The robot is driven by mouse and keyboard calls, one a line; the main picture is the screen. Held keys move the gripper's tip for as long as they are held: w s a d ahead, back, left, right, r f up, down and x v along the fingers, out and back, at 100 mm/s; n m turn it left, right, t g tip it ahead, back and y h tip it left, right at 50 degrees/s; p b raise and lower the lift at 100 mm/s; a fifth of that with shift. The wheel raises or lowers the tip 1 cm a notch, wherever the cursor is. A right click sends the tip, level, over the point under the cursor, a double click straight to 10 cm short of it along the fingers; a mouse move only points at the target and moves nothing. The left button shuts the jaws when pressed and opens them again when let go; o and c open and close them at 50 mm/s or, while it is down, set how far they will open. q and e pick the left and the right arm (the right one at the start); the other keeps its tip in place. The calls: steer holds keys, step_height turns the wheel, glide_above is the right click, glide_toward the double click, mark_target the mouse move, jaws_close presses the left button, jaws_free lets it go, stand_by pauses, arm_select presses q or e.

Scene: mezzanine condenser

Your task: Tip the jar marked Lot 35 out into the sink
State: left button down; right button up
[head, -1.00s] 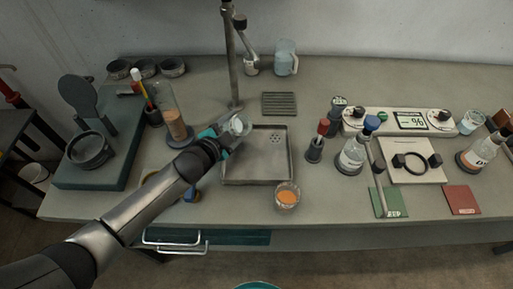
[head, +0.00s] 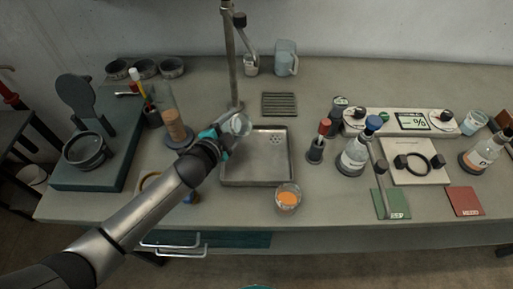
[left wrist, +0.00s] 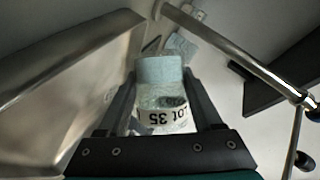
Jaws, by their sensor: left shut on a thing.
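My left gripper (head: 222,137) is shut on a clear jar (head: 241,124) at the back left corner of the sink (head: 258,172). In the left wrist view the jar (left wrist: 162,103) sits between the fingers, and its white label reads "LOT 35" upside down. The jar looks tilted, but how far I cannot tell. Pale bluish stuff shows in or behind its glass, and I cannot tell which. The sink is a shallow metal basin with drain holes, and no spilled contents show in it. My right gripper is not in view.
A glass with orange contents (head: 288,197) stands at the sink's front right corner. A metal post (head: 231,60) rises behind the sink, near the jar. A slotted grate (head: 280,104) lies behind it. Several bottles, including a blue-capped one (head: 354,155), stand to the right.

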arm_select(q)
steer(key=shift+r, duration=0.1)
steer(key=shift+b, duration=0.5)
steer(key=shift+f+m+t+y+b, duration=0.4)
steer(key=shift+m+b, duration=0.3)
steer(key=shift+b, duration=0.45)
steer(key=shift+r+m+t+b, duration=0.3)
steer(key=shift+r+m+b, duration=0.1)
steer(key=shift+m+b, duration=0.3)
steer(key=shift+s+d+f+m+t+b, duration=0.4)
steer(key=shift+s+d+m+b, duration=0.15)
steer(key=shift+b, duration=1.1)
steer(key=shift+d+r+m+t+y+b, duration=0.15)
steer(key=shift+r+m+t+y+b, duration=0.2)
steer(key=shift+m, duration=0.3)
stand_by(0.9)
